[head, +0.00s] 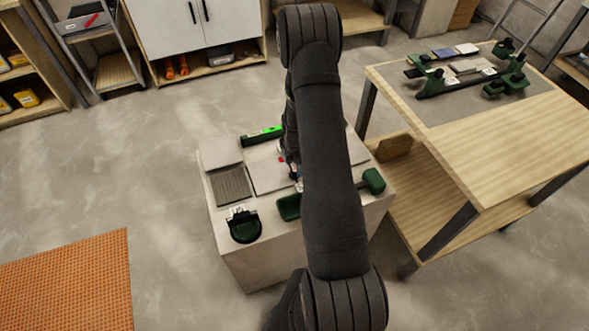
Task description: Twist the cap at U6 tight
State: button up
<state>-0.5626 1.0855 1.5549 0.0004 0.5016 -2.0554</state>
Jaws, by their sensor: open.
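My arm crosses the middle of the head view and covers much of the work block (250,268). A sliver of my gripper (292,172) shows at the left edge of the arm, low over the pale tiles (268,172). It is open, but its fingertips are mostly hidden. Small red and blue bits show beside it, too small to name. I cannot make out the cap at U6 or which position is which, and I cannot tell whether the gripper touches a cap.
On the block are a bright green and black bar (262,135), a dark ribbed pad (231,186), a dark green round tool (244,226), a green tray (288,207) and a green-headed tool (373,181). A wooden table (530,125) with green tools stands right. Open floor lies left.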

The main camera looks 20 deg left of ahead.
jog(key=shift+f, duration=1.35)
jog(key=c, duration=1)
